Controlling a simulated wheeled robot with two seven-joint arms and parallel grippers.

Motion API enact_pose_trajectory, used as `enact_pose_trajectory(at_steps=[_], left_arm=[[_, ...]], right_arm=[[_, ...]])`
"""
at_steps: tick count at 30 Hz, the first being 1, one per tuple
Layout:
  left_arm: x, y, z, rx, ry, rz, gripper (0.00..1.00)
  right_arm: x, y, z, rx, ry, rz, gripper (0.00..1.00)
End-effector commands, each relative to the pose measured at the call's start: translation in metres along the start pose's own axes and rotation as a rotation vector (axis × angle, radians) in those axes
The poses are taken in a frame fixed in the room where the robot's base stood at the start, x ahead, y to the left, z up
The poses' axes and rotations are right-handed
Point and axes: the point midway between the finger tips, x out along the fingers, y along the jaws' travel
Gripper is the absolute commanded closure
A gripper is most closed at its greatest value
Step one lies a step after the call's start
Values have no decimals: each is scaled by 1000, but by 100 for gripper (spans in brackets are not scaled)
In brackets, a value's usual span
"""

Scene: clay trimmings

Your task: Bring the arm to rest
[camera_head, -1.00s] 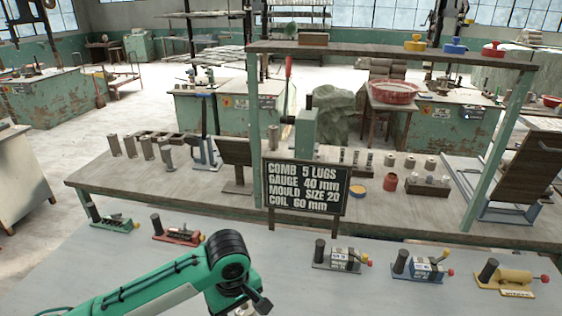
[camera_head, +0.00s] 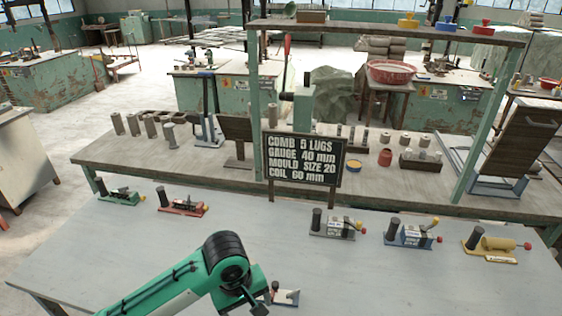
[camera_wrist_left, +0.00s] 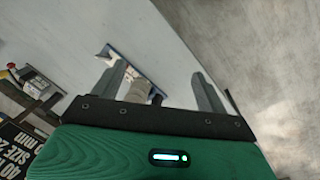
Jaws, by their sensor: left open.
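My left arm (camera_head: 180,286) reaches in from the bottom left of the head view, green with a black joint. Its gripper is mostly hidden there behind the arm. In the left wrist view my left gripper (camera_wrist_left: 160,88) has its two grey fingers spread apart. A small blue-based device with a grey cylinder (camera_wrist_left: 136,82) lies on the table between and beyond the fingers, partly covered by the gripper body; I cannot tell how far below it is. A part of a small device (camera_head: 286,297) also shows beside the arm in the head view. My right gripper is out of view.
The grey table (camera_head: 340,275) carries green (camera_head: 118,197), red (camera_head: 182,206), grey (camera_head: 337,227), blue (camera_head: 411,235) and yellow (camera_head: 492,246) devices along its far side. A black sign (camera_head: 303,160) stands behind them. A wooden bench (camera_head: 215,172) with a raised shelf stands beyond.

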Motion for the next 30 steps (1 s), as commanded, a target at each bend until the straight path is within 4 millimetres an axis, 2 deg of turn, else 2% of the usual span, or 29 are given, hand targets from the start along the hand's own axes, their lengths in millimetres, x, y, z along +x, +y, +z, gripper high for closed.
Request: enact_pose_trajectory(at_steps=[10, 17, 23, 30], left_arm=[[22, -4, 38, 214, 1, 176, 24], [34, -28, 54, 344, 76, 265, 24], [46, -69, 61, 429, 166, 261, 24], [56, -136, 71, 522, 256, 156, 24]], right_arm=[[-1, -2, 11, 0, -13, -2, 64], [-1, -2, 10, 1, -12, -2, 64], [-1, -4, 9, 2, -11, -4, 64], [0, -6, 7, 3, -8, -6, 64]])
